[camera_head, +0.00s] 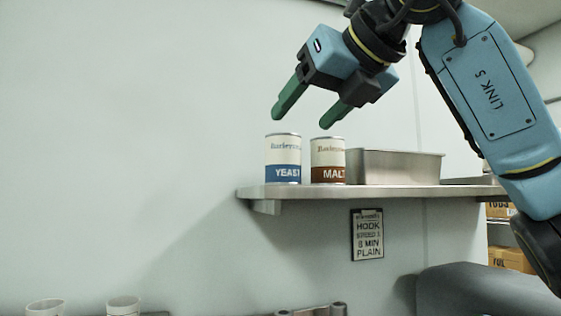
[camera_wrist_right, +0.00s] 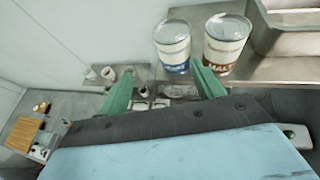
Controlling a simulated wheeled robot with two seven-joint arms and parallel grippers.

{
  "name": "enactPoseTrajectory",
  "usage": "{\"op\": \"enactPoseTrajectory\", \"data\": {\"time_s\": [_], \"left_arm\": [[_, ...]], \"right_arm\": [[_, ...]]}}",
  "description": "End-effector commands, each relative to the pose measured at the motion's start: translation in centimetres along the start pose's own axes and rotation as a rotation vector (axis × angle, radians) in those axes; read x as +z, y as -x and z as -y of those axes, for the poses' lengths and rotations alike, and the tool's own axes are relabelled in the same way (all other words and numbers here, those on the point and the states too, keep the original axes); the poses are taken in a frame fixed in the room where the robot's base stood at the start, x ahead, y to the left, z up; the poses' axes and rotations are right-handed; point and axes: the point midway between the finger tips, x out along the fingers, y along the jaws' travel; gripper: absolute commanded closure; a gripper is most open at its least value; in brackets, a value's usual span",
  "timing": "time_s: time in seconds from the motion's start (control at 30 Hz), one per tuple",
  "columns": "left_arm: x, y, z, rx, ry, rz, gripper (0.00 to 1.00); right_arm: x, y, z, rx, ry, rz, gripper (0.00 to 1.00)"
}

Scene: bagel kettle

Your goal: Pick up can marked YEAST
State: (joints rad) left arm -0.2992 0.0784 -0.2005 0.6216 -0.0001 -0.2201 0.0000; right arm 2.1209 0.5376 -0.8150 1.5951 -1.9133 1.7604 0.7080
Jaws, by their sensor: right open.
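The YEAST can (camera_head: 283,160), cream with a blue band, stands upright at the left end of a wall shelf (camera_head: 390,191). The MALT can (camera_head: 327,162), cream with a brown band, stands just right of it. My right gripper (camera_head: 300,118) is open and empty above the two cans, its green fingers pointing down and left. In the right wrist view, the YEAST can (camera_wrist_right: 173,47) shows beyond the gap between the fingers (camera_wrist_right: 165,85), and the MALT can (camera_wrist_right: 226,42) is beyond the right finger. Neither can is between the fingers. My left gripper is not in view.
A metal pan (camera_head: 398,167) stands on the shelf right of the MALT can. A sign (camera_head: 367,234) hangs on the wall below. White cups (camera_head: 123,305) show at the lower left. The wall left of the shelf is clear.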

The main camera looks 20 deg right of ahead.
Motion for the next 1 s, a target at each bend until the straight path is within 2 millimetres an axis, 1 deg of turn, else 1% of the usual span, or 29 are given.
{"op": "enactPoseTrajectory", "data": {"time_s": [0.03, 0.07, 0.1, 0.17, 0.27, 0.4, 0.5, 0.6, 0.77, 0.9, 1.0], "left_arm": [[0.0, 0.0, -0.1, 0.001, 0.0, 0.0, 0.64], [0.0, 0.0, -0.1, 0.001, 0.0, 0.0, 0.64], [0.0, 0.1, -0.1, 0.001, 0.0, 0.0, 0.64], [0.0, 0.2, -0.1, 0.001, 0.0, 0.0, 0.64], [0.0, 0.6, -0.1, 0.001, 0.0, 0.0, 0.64], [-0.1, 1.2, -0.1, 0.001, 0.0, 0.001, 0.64], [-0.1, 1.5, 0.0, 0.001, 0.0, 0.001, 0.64], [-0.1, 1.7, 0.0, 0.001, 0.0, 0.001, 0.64], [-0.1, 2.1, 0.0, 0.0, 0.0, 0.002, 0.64], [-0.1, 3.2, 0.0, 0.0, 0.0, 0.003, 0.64], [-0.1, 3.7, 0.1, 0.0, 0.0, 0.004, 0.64]], "right_arm": [[0.4, 1.0, 0.7, -0.041, -0.009, 0.009, 0.33], [0.6, 1.4, 1.0, -0.059, -0.014, 0.011, 0.33], [0.7, 1.5, 1.3, -0.077, -0.02, 0.012, 0.33], [0.8, 1.3, 1.6, -0.091, -0.025, 0.011, 0.33], [0.8, -0.3, 1.8, -0.095, -0.026, 0.009, 0.33], [0.8, -3.1, 2.0, -0.092, -0.025, 0.009, 0.33], [0.9, -4.7, 2.1, -0.092, -0.025, 0.01, 0.33], [0.9, -5.7, 2.2, -0.09, -0.025, 0.011, 0.33], [0.9, -6.8, 2.2, -0.09, -0.024, 0.012, 0.33], [0.9, -8.9, 2.3, -0.089, -0.023, 0.008, 0.33], [0.9, -10.3, 2.4, -0.088, -0.024, 0.01, 0.33]]}}
